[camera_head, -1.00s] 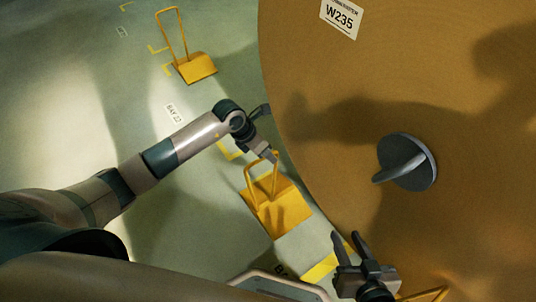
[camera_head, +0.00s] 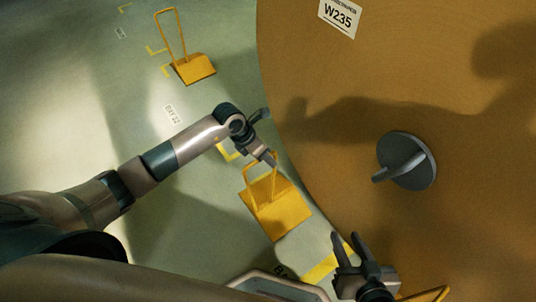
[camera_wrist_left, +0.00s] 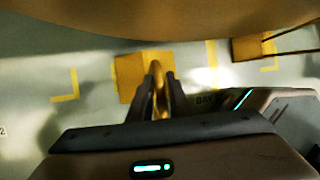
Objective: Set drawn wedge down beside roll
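A yellow wedge (camera_head: 280,212) with an upright loop handle is beside the large brown roll (camera_head: 330,150), to the left of its curved edge. My left gripper (camera_head: 270,158) is at the top of this handle. In the left wrist view, both fingers (camera_wrist_left: 157,92) close around the handle, with the wedge plate (camera_wrist_left: 130,78) below. I cannot tell whether the wedge touches the floor or hangs just above it. My right gripper (camera_head: 350,248) is open and empty in front of the roll's lower part.
Part of a yellow handle (camera_head: 430,294) shows beside my right gripper. A grey plug (camera_head: 420,170) sticks out of the roll. Floor at left is clear.

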